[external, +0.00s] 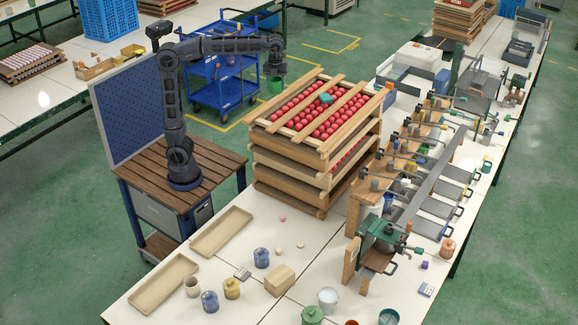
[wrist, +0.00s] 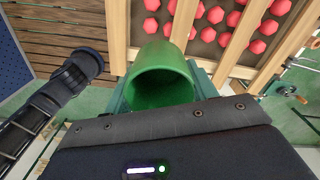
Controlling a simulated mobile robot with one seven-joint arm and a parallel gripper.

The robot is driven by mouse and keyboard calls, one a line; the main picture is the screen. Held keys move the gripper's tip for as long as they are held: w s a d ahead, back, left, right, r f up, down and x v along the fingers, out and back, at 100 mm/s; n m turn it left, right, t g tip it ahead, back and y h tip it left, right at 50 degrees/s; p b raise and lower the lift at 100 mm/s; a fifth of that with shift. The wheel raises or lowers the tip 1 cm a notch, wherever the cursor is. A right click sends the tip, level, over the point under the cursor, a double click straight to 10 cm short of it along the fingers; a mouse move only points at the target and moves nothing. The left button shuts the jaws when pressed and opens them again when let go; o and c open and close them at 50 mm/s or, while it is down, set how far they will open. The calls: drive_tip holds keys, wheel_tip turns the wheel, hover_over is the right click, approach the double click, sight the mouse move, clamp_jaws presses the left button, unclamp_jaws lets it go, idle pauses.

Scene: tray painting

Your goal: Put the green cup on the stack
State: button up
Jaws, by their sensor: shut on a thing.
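My gripper (external: 274,74) is shut on the green cup (external: 275,86). In the wrist view the cup (wrist: 160,72) is large, its open mouth facing the camera, with a teal finger on each side. The stack is several wooden trays (external: 290,172) piled on the white table; the top one holds rows of red balls under wooden slats. In the external view the cup is in the air at the upper left of the stack, apart from it. In the wrist view the cup overlaps the tray's wooden edge (wrist: 118,38). A small teal object (external: 325,98) lies on top of the stack.
A blue cart (external: 222,92) stands on the floor behind my arm. A long row of clamps and metal plates (external: 440,175) runs right of the stack. Jars, a wood block (external: 280,280) and two empty shallow trays (external: 163,285) are on the near table.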

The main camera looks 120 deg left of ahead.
wheel_tip(320, 180, down, 14)
drive_tip(key=shift+r, duration=0.1)
idle(0.5)
drive_tip(key=o, duration=1)
